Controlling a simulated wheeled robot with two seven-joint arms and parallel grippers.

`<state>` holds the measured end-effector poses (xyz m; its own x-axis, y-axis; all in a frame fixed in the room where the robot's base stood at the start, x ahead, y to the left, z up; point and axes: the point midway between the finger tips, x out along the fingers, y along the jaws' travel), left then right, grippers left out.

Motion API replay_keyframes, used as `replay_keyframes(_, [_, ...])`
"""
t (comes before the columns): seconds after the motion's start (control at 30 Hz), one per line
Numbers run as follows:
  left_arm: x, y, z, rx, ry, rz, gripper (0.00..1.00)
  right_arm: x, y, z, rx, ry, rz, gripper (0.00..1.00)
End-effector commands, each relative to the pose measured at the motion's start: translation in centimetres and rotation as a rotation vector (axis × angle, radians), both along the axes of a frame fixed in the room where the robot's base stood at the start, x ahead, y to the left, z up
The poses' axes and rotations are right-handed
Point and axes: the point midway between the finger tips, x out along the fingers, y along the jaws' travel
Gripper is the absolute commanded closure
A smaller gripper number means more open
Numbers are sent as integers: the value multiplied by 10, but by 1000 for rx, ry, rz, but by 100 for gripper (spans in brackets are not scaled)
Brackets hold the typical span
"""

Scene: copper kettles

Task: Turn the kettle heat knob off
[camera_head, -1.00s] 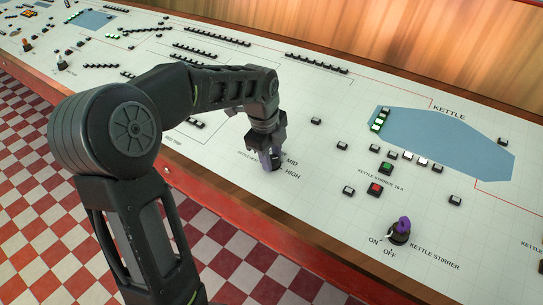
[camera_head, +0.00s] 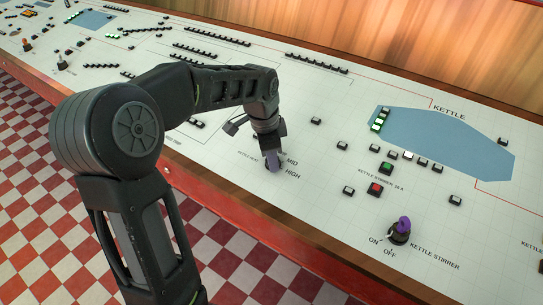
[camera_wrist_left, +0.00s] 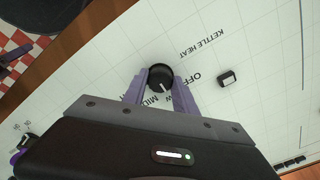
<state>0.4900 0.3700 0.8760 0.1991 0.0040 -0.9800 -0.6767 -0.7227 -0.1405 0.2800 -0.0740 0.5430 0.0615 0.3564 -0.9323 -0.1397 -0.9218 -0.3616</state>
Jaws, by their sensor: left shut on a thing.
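The kettle heat knob (camera_wrist_left: 160,77) is round and black with a white pointer line, on the white panel beside the printed KETTLE HEAT label. In the left wrist view its pointer faces a partly covered word ending in W, between MID and OFF. My left gripper (camera_wrist_left: 162,88) has its purple fingers on either side of the knob and is shut on it. In the head view my left gripper (camera_head: 272,160) points down at the panel beside the MID and HIGH labels, and hides most of the knob. My right gripper is not in view.
A kettle stirrer knob (camera_head: 400,232) with a purple handle stands to the right, near ON and OFF labels. A green button (camera_head: 386,168) and a red button (camera_head: 375,189) sit between. A small square button (camera_wrist_left: 227,78) is close to the heat knob.

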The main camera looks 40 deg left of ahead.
Motion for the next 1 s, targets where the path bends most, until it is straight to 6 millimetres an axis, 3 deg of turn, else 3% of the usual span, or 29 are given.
replay_keyframes(0.6, [0, 0, 0, -113, -3, 559, 100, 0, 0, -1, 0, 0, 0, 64])
replay_keyframes(1.0, [0, 0, 0, -155, -4, 760, 100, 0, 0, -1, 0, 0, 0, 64])
